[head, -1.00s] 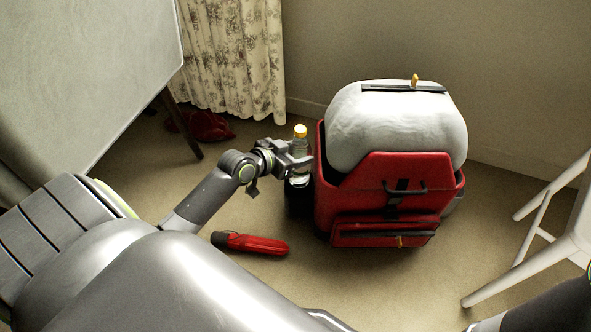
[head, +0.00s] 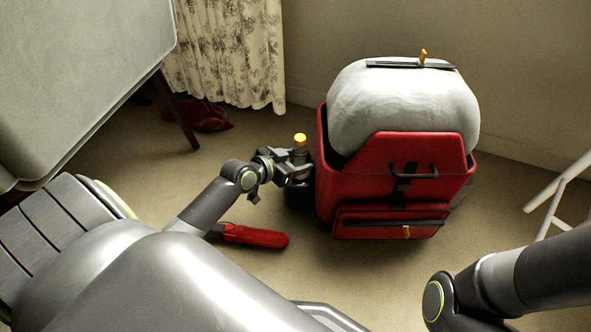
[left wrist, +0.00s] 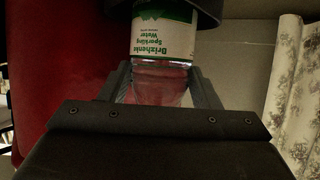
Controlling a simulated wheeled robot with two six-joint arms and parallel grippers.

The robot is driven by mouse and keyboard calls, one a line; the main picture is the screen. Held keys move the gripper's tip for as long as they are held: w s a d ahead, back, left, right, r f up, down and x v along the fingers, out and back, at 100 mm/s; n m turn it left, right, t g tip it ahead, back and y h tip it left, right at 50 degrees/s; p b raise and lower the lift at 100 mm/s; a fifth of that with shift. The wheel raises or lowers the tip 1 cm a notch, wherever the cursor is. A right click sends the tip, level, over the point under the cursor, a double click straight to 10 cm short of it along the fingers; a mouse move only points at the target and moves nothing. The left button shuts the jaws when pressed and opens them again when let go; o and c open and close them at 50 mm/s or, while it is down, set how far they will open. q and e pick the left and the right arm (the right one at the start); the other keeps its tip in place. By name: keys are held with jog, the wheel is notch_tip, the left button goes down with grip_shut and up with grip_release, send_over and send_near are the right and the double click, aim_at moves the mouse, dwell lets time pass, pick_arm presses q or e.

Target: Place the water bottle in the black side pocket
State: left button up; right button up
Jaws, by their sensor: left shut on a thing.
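The water bottle (head: 300,141) has a yellow cap and stands roughly upright at the left side of the red suitcase (head: 385,180). My left gripper (head: 297,166) is shut on the bottle below its cap. The left wrist view shows the bottle's clear neck and its white and green label (left wrist: 163,35). The black side pocket (head: 297,195) is on the suitcase's left side, directly under the gripper. In the left wrist view its dark curved rim (left wrist: 208,12) surrounds the bottle's lower end, which seems to be inside; its base is hidden. My right gripper is out of view.
A red and black object (head: 255,236) lies on the floor below my left forearm. A large grey-white bundle (head: 405,105) fills the open suitcase. A table (head: 80,80) is at upper left, a white chair (head: 562,195) at right.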

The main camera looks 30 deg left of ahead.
pick_arm(q)
notch_tip(320, 180, down, 4)
jog(key=shift+r+b, duration=0.1)
jog(key=shift+b, duration=1.1)
jog(key=shift+r, duration=0.1)
jog(key=o, duration=1.1)
jog(key=shift+f, duration=0.2)
